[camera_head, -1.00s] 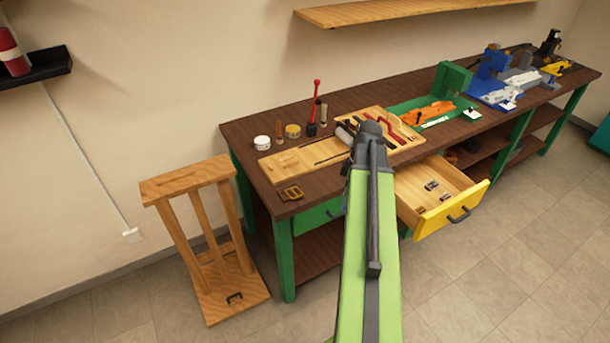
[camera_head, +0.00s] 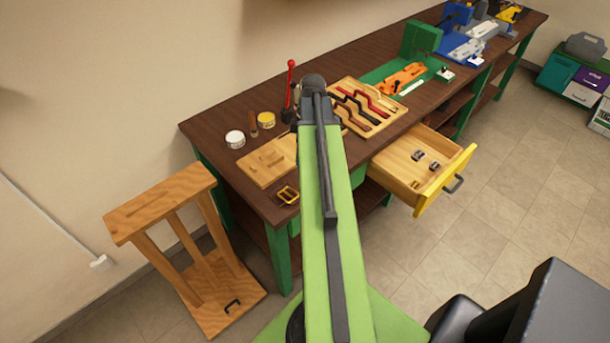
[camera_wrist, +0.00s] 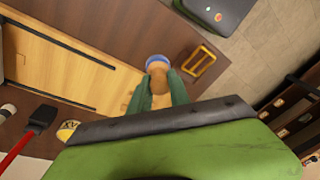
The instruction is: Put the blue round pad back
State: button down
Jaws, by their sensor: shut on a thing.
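The blue round pad (camera_wrist: 156,62) shows in the wrist view as a blue disc on a light wooden body. My gripper (camera_wrist: 160,84) is shut on it, with a green finger on each side of the wooden part. In the head view my own arm hides the gripper and the pad. A pale wooden board (camera_head: 258,168) with shallow recesses lies on the bench; in the wrist view the board (camera_wrist: 70,75) is left of the pad, with a dark rod on it. Whether the pad touches anything below cannot be told.
A brass buckle (camera_head: 288,194) lies near the bench's front corner. A white tin (camera_head: 235,139), a yellow tin (camera_head: 266,120) and a red-handled brush (camera_head: 290,85) stand behind. A tool tray (camera_head: 368,108) lies right of my arm. The yellow-fronted drawer (camera_head: 444,180) is open.

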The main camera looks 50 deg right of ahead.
jog(key=s+d+r+t+p, duration=0.1)
jog(key=s+d+r+p, duration=0.1)
jog(key=s, duration=0.5)
jog(key=s+d+r+t+p, duration=0.1)
jog(key=s+d+r+p, duration=0.15)
jog(key=s, duration=0.45)
jog(key=w+f+b, duration=0.2)
jog(key=w, duration=0.1)
jog(key=w+a+f+b, duration=0.1)
jog(key=w+f+b, duration=0.2)
jog(key=w, duration=0.1)
jog(key=w+a+f+b, duration=0.1)
jog(key=w+f+b, duration=0.1)
jog(key=w+b, duration=0.1)
jog(key=shift+w+f, duration=0.3)
jog(key=shift+w, duration=0.45)
jog(key=shift+w+a, duration=0.15)
jog(key=shift+w, duration=0.1)
notch_tip(320, 180, down, 4)
jog(key=b, duration=0.4)
jog(key=shift+f, duration=0.15)
jog(key=shift+r, duration=0.25)
jog(key=shift+f, duration=0.25)
jog(key=c, duration=1.2)
grip_release()
jog(key=shift+c, duration=0.2)
jog(key=shift+r, duration=0.1)
